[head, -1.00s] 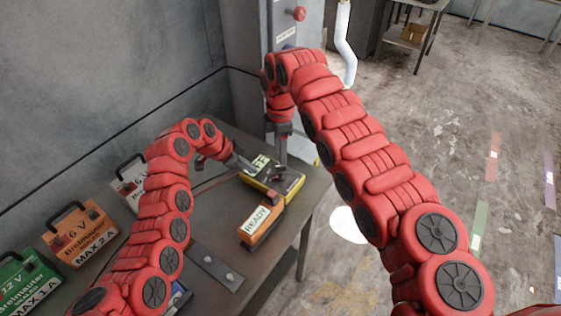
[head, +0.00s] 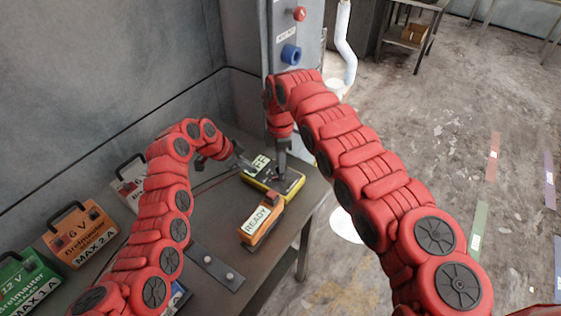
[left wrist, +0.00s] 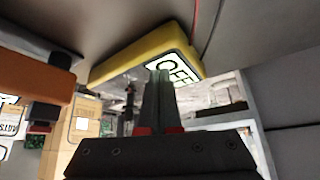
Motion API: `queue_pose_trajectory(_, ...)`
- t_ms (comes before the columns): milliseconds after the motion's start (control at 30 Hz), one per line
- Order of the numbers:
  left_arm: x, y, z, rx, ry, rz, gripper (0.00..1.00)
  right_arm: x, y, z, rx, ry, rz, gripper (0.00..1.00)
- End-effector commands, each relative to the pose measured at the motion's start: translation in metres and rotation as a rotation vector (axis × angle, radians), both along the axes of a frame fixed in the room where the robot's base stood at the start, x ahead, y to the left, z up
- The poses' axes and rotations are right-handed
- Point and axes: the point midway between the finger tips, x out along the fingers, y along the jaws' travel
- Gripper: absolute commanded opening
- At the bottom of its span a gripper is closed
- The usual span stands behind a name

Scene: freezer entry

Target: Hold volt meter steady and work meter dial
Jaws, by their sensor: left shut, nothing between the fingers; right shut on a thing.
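The volt meter (head: 291,187) is a yellow-edged box with a dark face, lying on the grey table. Its pale display reads OFF in the left wrist view (left wrist: 180,66). My left gripper (head: 243,165) is shut and empty, its tips at the display end of the meter. In the left wrist view its closed fingers (left wrist: 160,78) overlap the display edge; I cannot tell if they touch. My right gripper (head: 281,179) points down onto the meter's face and is shut on what seems to be the meter dial, which its fingers hide.
An orange box marked READY (head: 262,219) lies in front of the meter. Orange (head: 80,236), green (head: 27,281) and white (head: 127,186) battery boxes line the wall at left. A grey cabinet with a blue knob (head: 291,54) stands behind. The table's right edge is near the meter.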

Motion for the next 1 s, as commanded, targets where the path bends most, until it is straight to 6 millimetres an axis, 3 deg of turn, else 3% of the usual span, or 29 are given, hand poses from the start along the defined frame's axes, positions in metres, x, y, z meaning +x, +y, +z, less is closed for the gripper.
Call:
queue_pose_trajectory(467, -0.0001, 0.0035, -0.0046, 0.007, 0.005, 0.006, 0.00, -0.0012, 0.0004, -0.0014, 0.000, 0.004, -0.050, 0.00)
queue_pose_trajectory(1000, -0.0001, 0.0037, -0.0046, 0.007, 0.004, 0.007, 0.00, -0.0014, 0.0011, -0.0019, 0.003, 0.004, -0.470, 0.00)
